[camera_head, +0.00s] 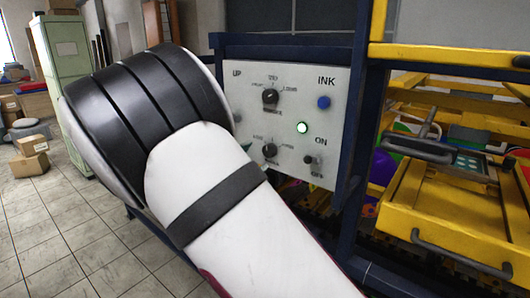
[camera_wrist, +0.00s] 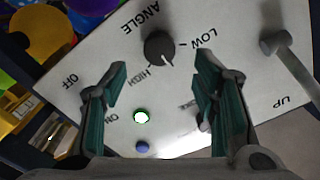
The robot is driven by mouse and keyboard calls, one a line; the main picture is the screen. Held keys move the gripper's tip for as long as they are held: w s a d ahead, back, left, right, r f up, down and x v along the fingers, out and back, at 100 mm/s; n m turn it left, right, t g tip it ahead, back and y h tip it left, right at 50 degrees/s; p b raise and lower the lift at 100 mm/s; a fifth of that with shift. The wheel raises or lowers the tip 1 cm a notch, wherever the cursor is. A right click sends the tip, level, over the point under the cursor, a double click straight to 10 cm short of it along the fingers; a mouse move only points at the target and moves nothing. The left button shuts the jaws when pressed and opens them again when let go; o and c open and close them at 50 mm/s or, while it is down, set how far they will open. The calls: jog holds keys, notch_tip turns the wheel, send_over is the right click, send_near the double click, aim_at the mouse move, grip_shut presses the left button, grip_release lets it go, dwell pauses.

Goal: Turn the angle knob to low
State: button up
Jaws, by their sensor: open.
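The black angle knob (camera_wrist: 159,46) is on the light panel at the top centre of the wrist view, which sees the panel roughly upside down. Its white mark points down and slightly right, between the HIGH and LOW labels. The lower dark knob (camera_head: 269,150) in the head view appears to be the same one. My gripper (camera_wrist: 162,84) is open and empty in front of the panel. Its two green-padded fingers are apart, with the knob beyond the gap between their tips. In the head view my arm hides the gripper.
The panel (camera_head: 338,88) also carries an upper knob (camera_head: 270,96), a lit green lamp (camera_head: 302,127), a blue INK button (camera_head: 323,102) and an ON/OFF switch (camera_head: 310,159). A silver lever (camera_wrist: 275,42) sticks out beside the knob. A yellow frame (camera_head: 440,220) stands right of the panel.

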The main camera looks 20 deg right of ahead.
aim_at(267, 151)
jog(key=shift+x, duration=3.1)
jog(key=c, duration=1.2)
